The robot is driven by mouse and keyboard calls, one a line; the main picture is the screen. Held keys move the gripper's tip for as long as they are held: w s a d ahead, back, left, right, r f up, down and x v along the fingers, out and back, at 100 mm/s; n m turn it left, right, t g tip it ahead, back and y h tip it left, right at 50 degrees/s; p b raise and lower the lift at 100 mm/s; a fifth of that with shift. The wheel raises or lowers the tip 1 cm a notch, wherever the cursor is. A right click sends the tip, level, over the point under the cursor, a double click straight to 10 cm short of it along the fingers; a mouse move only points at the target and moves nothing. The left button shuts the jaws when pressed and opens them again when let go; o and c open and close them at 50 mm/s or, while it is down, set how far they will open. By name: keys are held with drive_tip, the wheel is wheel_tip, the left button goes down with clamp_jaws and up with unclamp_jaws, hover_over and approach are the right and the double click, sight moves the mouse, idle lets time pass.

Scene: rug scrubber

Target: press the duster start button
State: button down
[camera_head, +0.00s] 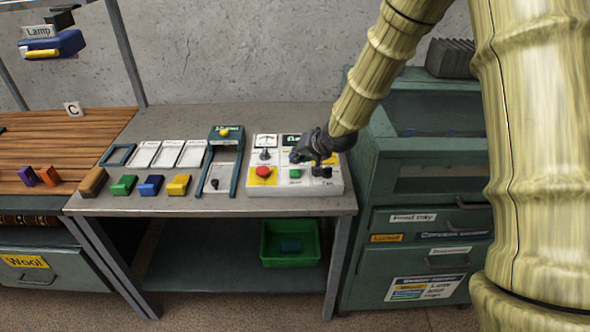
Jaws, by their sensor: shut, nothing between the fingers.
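A white control panel (255,187) stands at the right end of the grey bench. Its front row shows a red button (263,172) on a yellow plate, a small green button (295,174) and a black control (321,172). Their labels are too small to read, so I cannot tell which one is the duster start button. My gripper (306,158) is shut and empty, over the back right part of the panel, behind the green button. It hides part of the panel's back row, and I cannot tell whether it touches anything.
Left of the panel stand a tall framed tray (234,174) with a yellow knob and several coloured blocks. A green bin (265,252) sits on the lower shelf. A green cabinet (400,230) stands close on the right. The bench front edge is clear.

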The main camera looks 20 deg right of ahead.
sight(298, 170)
drive_tip(key=shift+r+p, duration=1.15)
drive_tip(key=shift+r, duration=0.6)
drive_tip(key=shift+f, duration=0.1)
